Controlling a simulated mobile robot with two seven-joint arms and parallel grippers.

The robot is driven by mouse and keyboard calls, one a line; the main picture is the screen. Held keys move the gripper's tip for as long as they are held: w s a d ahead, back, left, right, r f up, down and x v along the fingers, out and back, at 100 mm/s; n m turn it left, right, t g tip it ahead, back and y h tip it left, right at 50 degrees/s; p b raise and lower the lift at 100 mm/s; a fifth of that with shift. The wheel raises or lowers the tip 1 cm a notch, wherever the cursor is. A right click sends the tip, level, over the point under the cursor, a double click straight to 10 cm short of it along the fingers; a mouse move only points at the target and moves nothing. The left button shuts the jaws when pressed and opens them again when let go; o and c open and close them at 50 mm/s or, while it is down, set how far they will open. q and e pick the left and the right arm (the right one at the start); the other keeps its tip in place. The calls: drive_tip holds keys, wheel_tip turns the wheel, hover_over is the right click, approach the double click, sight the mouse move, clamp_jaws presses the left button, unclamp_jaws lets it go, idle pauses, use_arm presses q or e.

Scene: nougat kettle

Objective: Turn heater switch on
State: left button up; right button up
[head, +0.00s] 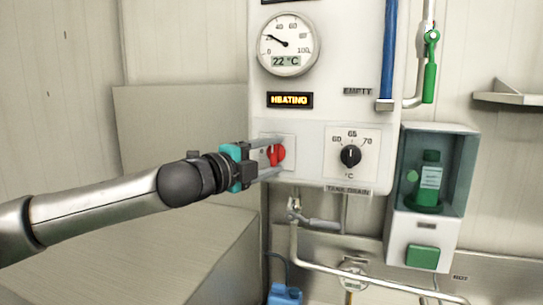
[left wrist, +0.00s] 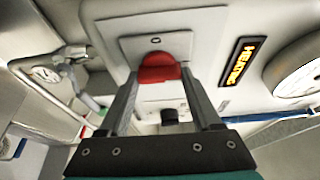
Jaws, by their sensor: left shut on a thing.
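The red heater switch (head: 277,155) sits on a pale plate at the lower left of the white control panel. My left gripper (head: 272,157) is at the switch, with its fingers on either side of the red knob. In the left wrist view the red switch (left wrist: 158,69) lies between the two grey fingertips (left wrist: 157,76), and the gripper is shut on it. A display (head: 290,100) above the switch is lit and reads "HEATING". My right gripper is not in view.
A black temperature knob (head: 350,156) is right of the switch, and a gauge (head: 287,44) reading 22 °C is above. A dispenser with a green bottle (head: 429,180) hangs at right. Pipes (head: 350,272) run below the panel.

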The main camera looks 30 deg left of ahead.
use_arm(q)
drive_tip(key=o, duration=1.4)
drive_tip(key=shift+s+a+f+b, duration=0.1)
drive_tip(key=shift+s+a+b, duration=0.05)
drive_tip(key=shift+s+b, duration=0.4)
drive_tip(key=shift+s+a+b, duration=0.35)
drive_tip(key=shift+s+b, duration=1.05)
drive_tip(key=shift+s, duration=0.95)
drive_tip(key=shift+s+a+b, duration=0.3)
drive_tip(key=shift+s+b, duration=1.05)
drive_tip(key=shift+s, duration=0.95)
drive_tip(key=shift+s+a+b, duration=0.35)
drive_tip(key=shift+s+b, duration=1.05)
drive_tip(key=shift+s, duration=0.95)
